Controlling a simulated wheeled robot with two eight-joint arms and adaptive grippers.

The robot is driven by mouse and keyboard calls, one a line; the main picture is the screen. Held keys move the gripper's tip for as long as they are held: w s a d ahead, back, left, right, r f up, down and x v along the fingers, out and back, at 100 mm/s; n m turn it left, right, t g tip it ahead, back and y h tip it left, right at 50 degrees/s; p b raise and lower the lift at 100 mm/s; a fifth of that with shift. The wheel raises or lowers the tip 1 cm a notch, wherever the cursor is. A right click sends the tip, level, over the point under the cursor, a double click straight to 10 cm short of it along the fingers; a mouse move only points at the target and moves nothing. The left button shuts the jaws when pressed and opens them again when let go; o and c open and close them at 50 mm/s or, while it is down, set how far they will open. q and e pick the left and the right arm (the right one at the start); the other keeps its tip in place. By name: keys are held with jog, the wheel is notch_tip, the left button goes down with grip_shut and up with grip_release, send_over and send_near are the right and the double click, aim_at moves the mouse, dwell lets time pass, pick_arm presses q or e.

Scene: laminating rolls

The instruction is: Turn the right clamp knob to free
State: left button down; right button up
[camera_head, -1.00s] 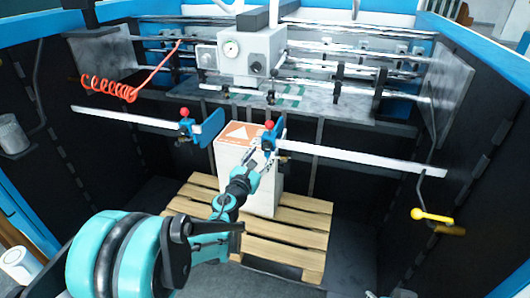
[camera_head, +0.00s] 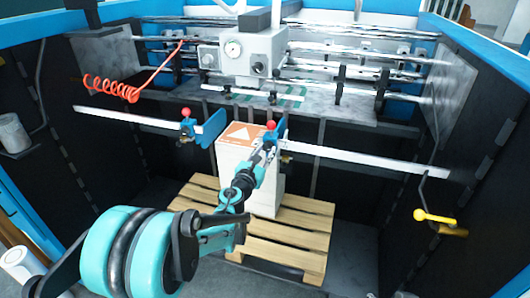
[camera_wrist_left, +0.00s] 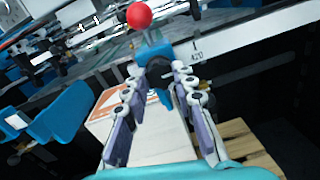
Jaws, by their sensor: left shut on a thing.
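The right clamp (camera_head: 279,130) is a blue block with a red ball on top, on the right end-stop rail above the white stack's corner. In the left wrist view its red ball (camera_wrist_left: 139,15) stands above a dark knob (camera_wrist_left: 158,70) on the clamp's front. My left gripper (camera_head: 266,151) reaches the clamp from the front and below. In the wrist view the fingers (camera_wrist_left: 157,80) close around the dark knob, partly hiding it. The knob's angle cannot be told. My right gripper is not in view.
The left clamp (camera_head: 187,128) with its own red ball sits on the left rail (camera_head: 130,117). The white stack (camera_head: 233,160) stands on a wooden pallet (camera_head: 300,235) below. The right rail (camera_head: 380,164) runs right toward a yellow handle (camera_head: 432,216).

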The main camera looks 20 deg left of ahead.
pick_arm(q)
jog(key=shift+n, duration=0.4)
jog(key=n+b, duration=0.1)
jog(key=n, duration=0.3)
jog(key=shift+f, duration=0.1)
jog(key=n, duration=0.4)
jog(key=shift+n+t+b, duration=0.3)
jog(key=n, duration=0.4)
jog(key=shift+n+y, duration=0.3)
jog(key=shift+n, duration=0.1)
jog(key=shift+d+n+b, duration=0.1)
jog(key=shift+n+b, duration=0.2)
jog(key=shift+n, duration=1.8)
jog(key=c, duration=1.2)
grip_release()
